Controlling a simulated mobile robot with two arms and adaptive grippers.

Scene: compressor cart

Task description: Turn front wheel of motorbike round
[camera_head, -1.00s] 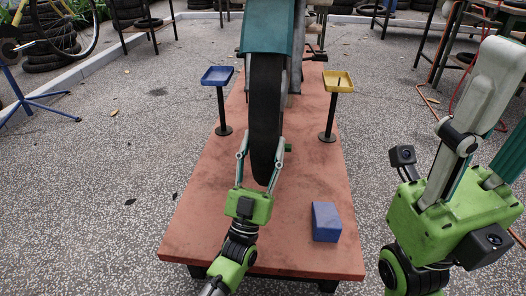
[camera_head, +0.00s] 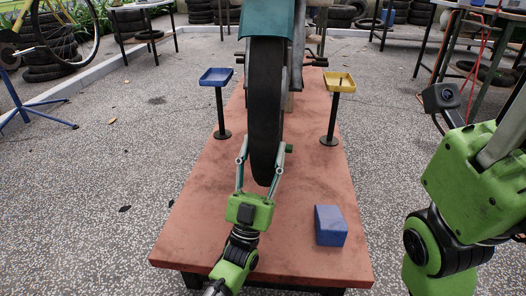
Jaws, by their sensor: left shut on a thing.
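The motorbike's front wheel (camera_head: 265,110) stands upright at the middle of the red-brown platform, under a teal fender (camera_head: 266,20). My left gripper (camera_head: 260,168) reaches up from the front of the platform. Its two fingers straddle the lower part of the tyre, one on each side, and it is shut on the wheel. Part of the tyre's lower sides is hidden by the fingers. My right arm is at the right of the view, off the platform; the tips of my right gripper are not visible.
The platform (camera_head: 190,225) carries a blue block (camera_head: 330,225) at its front right. A blue tray on a post (camera_head: 216,77) stands left of the wheel and a yellow tray on a post (camera_head: 340,82) stands right. Tyres and tables line the back. The grey floor beside the platform is open.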

